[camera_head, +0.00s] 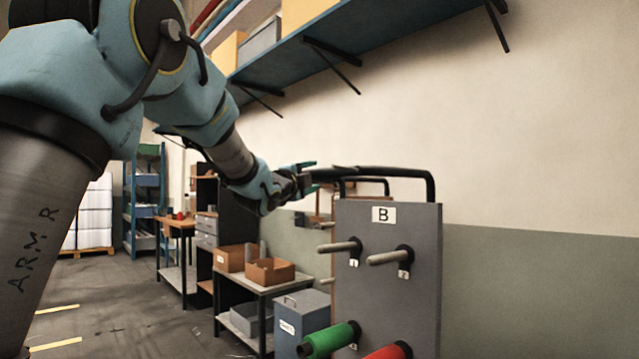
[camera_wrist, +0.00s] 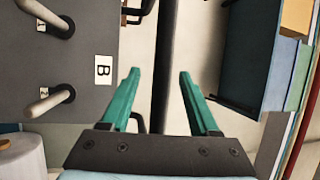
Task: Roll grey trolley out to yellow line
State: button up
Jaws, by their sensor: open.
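The grey trolley (camera_head: 395,270) stands at the right of the head view, with a "B" label, numbered pegs and a black push handle (camera_head: 395,171) on top. Its grey panel (camera_wrist: 75,75) fills the left of the wrist view. My gripper (camera_head: 311,172) is at the left end of the handle. In the wrist view my gripper (camera_wrist: 158,75) is open, and the dark handle bar (camera_wrist: 175,45) runs between its two teal fingers, with gaps on both sides. Yellow line marks (camera_head: 57,309) lie on the floor at lower left. The trolley's wheels are out of view.
A green spool (camera_head: 330,340) and a red spool (camera_head: 388,352) sit on the trolley's lower pegs. A bench with cardboard boxes (camera_head: 270,271) and a blue-grey bin (camera_head: 302,318) stand left of the trolley. A blue shelf (camera_head: 340,30) hangs above. The floor at left is open.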

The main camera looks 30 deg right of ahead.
jog(key=shift+b+v, duration=0.4)
jog(key=shift+v, duration=1.35)
